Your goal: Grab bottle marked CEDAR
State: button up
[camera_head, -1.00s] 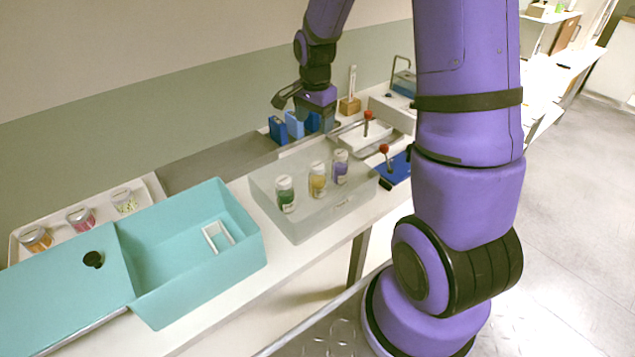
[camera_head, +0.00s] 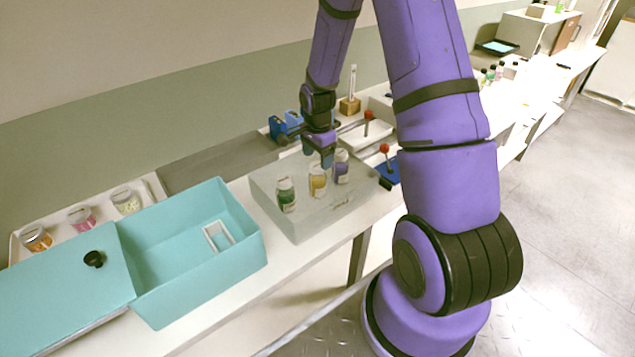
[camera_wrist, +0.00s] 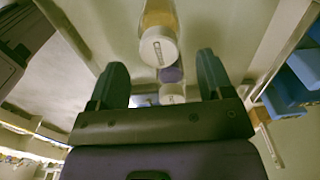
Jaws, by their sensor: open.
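A clear tray (camera_head: 297,226) holds three white-capped bottles in a row: a green bottle (camera_head: 286,197), a yellow bottle (camera_head: 318,184) and a purple bottle (camera_head: 342,172). Their markings are too small to read, so I cannot tell which says CEDAR. My gripper (camera_head: 326,160) is open, pointing down close to the caps of the yellow and purple bottles. In the wrist view my gripper (camera_wrist: 161,78) has its fingers apart, with nothing gripped. The yellow bottle (camera_wrist: 158,18) and the purple bottle (camera_wrist: 171,74) show around the space between the fingers.
A teal box (camera_head: 185,275) with an open compartment stands to the left. Behind it, a white tray (camera_head: 153,187) holds several jars. Red-knobbed levers (camera_head: 367,124) stand right of the bottles, and blue objects (camera_head: 285,128) stand behind them.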

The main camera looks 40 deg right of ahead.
aim_at(317, 165)
jog(key=shift+a+f, duration=0.1)
jog(key=shift+f, duration=2.05)
grip_shut()
